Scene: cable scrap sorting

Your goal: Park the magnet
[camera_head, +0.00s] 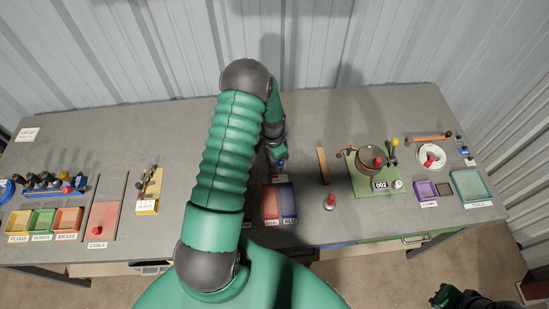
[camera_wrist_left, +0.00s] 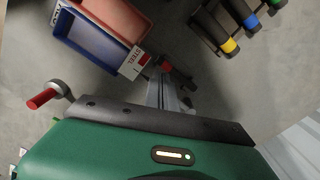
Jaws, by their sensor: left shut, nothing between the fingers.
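My left gripper (camera_head: 278,160) hangs over the middle of the bench, just behind the paired red and blue bins. In the wrist view its fingers (camera_wrist_left: 166,97) are shut with nothing between them. A small dark red piece (camera_wrist_left: 180,74) shows just beyond the fingertips; I cannot tell whether it is the magnet or whether it touches them. A red-handled piece (camera_head: 330,202) stands on the bench right of the bins; I cannot tell if it is the magnet. My right gripper (camera_head: 455,297) is low at the right, dark and partly cut off.
The red bin (camera_head: 270,216) and blue bin (camera_head: 289,215) sit before my left gripper. A green board with a reel (camera_head: 371,160) stands to the right. Bare bench lies behind.

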